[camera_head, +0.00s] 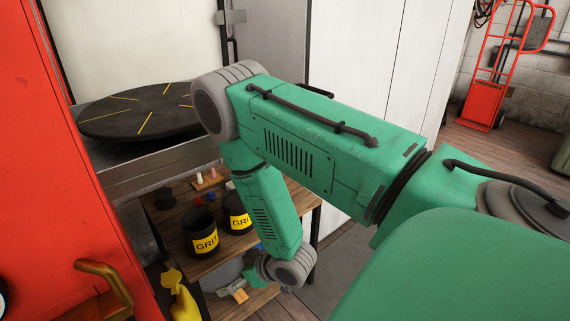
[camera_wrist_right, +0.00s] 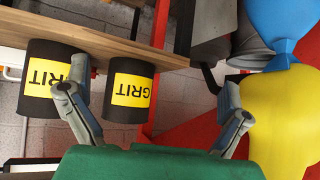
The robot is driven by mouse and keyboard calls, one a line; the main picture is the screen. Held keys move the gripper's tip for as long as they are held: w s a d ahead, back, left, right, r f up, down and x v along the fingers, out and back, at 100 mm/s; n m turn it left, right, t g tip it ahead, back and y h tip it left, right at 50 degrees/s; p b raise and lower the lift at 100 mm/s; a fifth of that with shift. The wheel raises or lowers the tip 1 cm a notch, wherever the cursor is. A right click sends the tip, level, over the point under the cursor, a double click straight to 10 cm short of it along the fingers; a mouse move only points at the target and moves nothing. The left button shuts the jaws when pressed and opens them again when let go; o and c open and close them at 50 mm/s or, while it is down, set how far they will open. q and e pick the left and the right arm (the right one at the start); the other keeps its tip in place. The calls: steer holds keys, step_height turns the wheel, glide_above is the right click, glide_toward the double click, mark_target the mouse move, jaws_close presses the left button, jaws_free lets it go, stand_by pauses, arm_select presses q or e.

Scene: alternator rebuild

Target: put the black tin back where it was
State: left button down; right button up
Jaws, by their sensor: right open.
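Two black tins with yellow GRIT labels stand side by side on a wooden shelf. In the head view one tin (camera_head: 201,238) is nearer, and the other tin (camera_head: 235,205) is partly hidden by my right arm. The right wrist view is upside down and shows both, a left tin (camera_wrist_right: 36,85) and a middle tin (camera_wrist_right: 126,92). My right gripper (camera_wrist_right: 152,105) is open and empty, its fingers spread wide. One finger overlaps the left tin in the picture; I cannot tell if it touches. In the head view its fingers are hard to make out. My left gripper is not in view.
The wooden shelf (camera_head: 222,254) also holds small coloured pieces (camera_head: 208,180) at the back. A yellow bag (camera_head: 182,297) is at lower left, and a blue one (camera_wrist_right: 278,30) shows in the wrist view. A red cabinet (camera_head: 62,170) closes off the left side.

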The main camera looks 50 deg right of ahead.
steer(key=s+a+f+g, duration=0.1)
steer(key=s+a+g, duration=0.2)
steer(key=s, duration=0.8)
steer(key=s+a+f+g+h, duration=0.1)
steer(key=s+a+g, duration=0.3)
steer(key=s, duration=0.7)
steer(key=shift+s+f+g, duration=0.2)
steer(key=shift+f+g, duration=0.15)
steer(key=shift+g, duration=0.75)
